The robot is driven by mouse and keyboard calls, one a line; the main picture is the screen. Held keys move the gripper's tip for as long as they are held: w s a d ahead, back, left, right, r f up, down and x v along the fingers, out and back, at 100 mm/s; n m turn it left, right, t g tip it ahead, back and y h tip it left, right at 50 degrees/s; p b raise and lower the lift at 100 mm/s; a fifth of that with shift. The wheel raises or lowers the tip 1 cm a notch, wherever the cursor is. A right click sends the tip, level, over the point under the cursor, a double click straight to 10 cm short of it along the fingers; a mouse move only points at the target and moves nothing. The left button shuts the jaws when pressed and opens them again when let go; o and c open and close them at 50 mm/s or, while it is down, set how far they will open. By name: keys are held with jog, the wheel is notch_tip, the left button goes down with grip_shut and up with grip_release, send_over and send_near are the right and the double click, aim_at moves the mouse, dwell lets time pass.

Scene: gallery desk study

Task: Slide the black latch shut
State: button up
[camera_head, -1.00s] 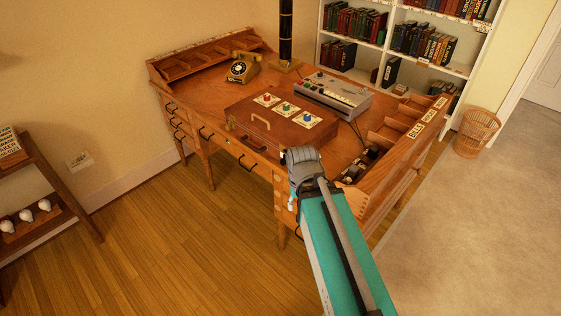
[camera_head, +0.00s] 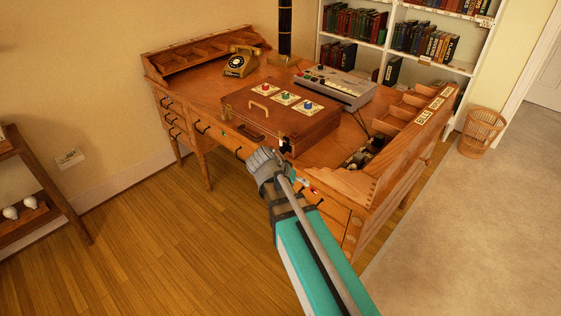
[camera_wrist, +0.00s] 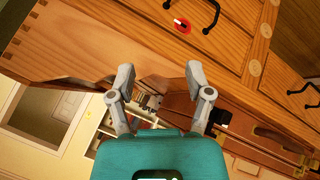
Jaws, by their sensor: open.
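A brown wooden case (camera_head: 262,118) lies closed on the desk. A small black latch (camera_head: 285,144), with white beside it, sits at the right end of the case's front. In the wrist view, a black piece (camera_wrist: 222,119) that looks like this latch shows just right of my right finger. My gripper (camera_head: 265,158) is in front of the desk's front edge, left of and below the latch in the head view. In the wrist view my gripper (camera_wrist: 159,74) has its two grey fingers spread apart with nothing held. The latch's exact position is too small to tell.
The desk's drawer fronts (camera_wrist: 222,45) have black handles and a red disc (camera_wrist: 182,25) with a black-and-white mark. A grey machine (camera_head: 335,87) and a gold telephone (camera_head: 240,63) stand behind the case. A wooden organiser (camera_head: 408,130) bounds the desk's right side.

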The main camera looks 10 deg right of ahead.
jog(key=w+a+f+m+t+h+b, duration=0.3)
jog(key=w+a+t+h+b, duration=0.15)
jog(key=w+b, duration=0.3)
jog(key=m+t+h+b, duration=0.2)
jog(key=t+h+b, duration=0.15)
jog(key=b, duration=0.35)
send_near(281, 150)
jog(key=s+a+y, duration=0.1)
jog(key=s+a, duration=0.1)
jog(key=shift+a+r, duration=0.2)
jog(key=shift+r, duration=0.2)
jog(key=shift+d, duration=0.1)
jog(key=shift+x, duration=6.85)
jog(key=shift+f, duration=0.1)
grip_shut()
